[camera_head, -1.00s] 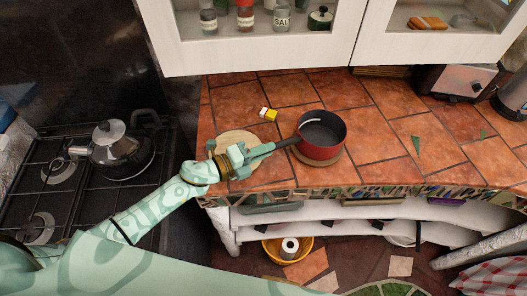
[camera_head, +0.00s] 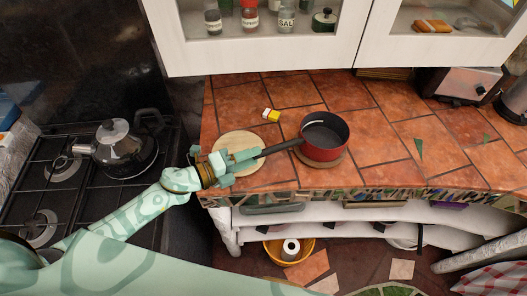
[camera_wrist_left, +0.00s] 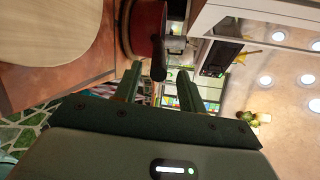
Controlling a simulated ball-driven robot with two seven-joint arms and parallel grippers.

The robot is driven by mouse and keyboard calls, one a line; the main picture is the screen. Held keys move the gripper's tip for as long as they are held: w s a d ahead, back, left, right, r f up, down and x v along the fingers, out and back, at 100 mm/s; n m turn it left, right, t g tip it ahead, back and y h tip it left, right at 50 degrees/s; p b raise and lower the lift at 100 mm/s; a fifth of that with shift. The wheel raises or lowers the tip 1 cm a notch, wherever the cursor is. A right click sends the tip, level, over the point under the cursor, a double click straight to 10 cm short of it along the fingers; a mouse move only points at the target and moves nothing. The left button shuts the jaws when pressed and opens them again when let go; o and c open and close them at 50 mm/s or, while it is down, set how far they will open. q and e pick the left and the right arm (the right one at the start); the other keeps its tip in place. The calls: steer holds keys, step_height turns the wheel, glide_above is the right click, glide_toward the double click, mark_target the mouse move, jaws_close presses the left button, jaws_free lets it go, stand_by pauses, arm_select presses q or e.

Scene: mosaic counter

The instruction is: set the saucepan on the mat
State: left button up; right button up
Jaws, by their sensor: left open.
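The red saucepan (camera_head: 326,143) stands upright on the round brown mat (camera_head: 322,163), whose near rim shows beneath it. Its dark handle (camera_head: 282,147) points left toward my left gripper (camera_head: 257,154). My left gripper is open, at the free end of the handle. In the left wrist view, the handle end (camera_wrist_left: 158,70) lies ahead of and between the two spread fingertips (camera_wrist_left: 158,78), with gaps on both sides. The pan (camera_wrist_left: 147,25) and the edge of the mat (camera_wrist_left: 124,30) also show there. My right gripper is not in view.
A pale round board (camera_head: 222,140) lies on the tiled counter (camera_head: 380,125) under my left gripper. A small yellow and white item (camera_head: 271,115) lies behind. A kettle (camera_head: 118,148) stands on the stove at left, a toaster (camera_head: 450,85) at back right. The counter right of the pan is mostly clear.

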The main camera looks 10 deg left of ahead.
arm_select(q)
steer(key=v, duration=0.7)
stand_by(0.3)
